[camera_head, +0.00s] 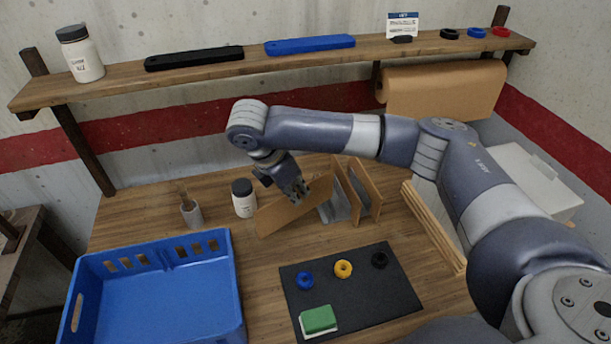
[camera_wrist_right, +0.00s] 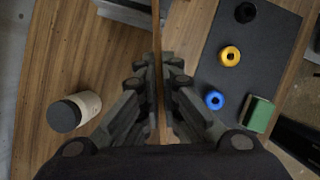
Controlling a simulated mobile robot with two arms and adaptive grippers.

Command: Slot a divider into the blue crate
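The blue crate (camera_head: 239,310) stands at the left front of the table, with its visible floor bare. My right gripper (camera_head: 299,190) is shut on a thin brown wooden divider (camera_head: 283,213), in the middle of the table. The divider stands on edge, tilted in the head view; I cannot tell if it touches the table. In the right wrist view the divider (camera_wrist_right: 157,50) runs edge-on between the fingers (camera_wrist_right: 157,78). More dividers (camera_head: 366,187) stand upright in a grey metal holder (camera_head: 338,207) just right of it. My left gripper is not in view.
A white jar with a dark lid (camera_head: 244,202) and a small cup (camera_head: 192,214) stand between crate and divider. A dark mat (camera_head: 375,299) with coloured rings and a green-topped block (camera_head: 318,320) lies in front. A shelf (camera_head: 230,67) runs along the back.

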